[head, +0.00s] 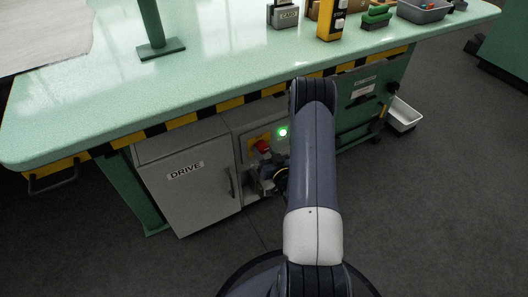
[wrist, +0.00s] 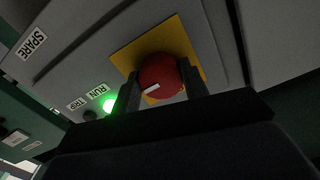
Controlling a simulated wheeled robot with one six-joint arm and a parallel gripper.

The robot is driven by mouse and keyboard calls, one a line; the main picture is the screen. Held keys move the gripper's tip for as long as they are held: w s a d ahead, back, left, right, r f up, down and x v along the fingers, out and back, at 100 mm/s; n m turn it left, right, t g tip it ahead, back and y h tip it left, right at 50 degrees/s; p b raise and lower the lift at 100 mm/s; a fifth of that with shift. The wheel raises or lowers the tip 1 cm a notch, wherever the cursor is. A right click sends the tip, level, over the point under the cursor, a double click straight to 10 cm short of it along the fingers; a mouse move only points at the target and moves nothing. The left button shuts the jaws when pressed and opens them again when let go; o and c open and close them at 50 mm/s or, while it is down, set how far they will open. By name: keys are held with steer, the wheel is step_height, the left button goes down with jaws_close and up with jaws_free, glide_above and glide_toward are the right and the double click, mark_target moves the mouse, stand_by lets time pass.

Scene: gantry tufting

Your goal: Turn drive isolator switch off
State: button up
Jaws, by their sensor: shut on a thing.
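The drive isolator switch is a red knob with a white mark on a yellow square plate. In the wrist view the knob (wrist: 160,78) sits between my fingertips, with the yellow plate (wrist: 128,57) behind it. My gripper (wrist: 160,90) is shut on the knob, one dark finger at each side. In the head view the red knob (head: 262,146) shows on the grey panel beside the DRIVE cabinet (head: 190,190). My gripper (head: 264,172) is partly hidden there behind my arm. A green lamp (wrist: 109,105) beside the RUN label is lit.
The mint-green table (head: 230,70) overhangs the panel, with a yellow-and-black striped edge (head: 205,112). The cabinet's handle (head: 231,183) sticks out left of the switch. A white bin (head: 404,115) is at the right. Grey floor lies in front.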

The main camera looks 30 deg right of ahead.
steer(key=shift+f, duration=0.15)
steer(key=n+b, duration=0.4)
steer(key=b, duration=0.1)
steer(key=shift+f, duration=0.15)
steer(key=n+b, duration=0.4)
steer(key=shift+d+n, duration=0.1)
steer(key=shift+n, duration=0.2)
steer(key=n, duration=0.4)
steer(key=shift+r+n+b, duration=0.3)
steer(key=shift+b, duration=0.05)
steer(key=shift+n, duration=2.2)
steer(key=o, duration=1)
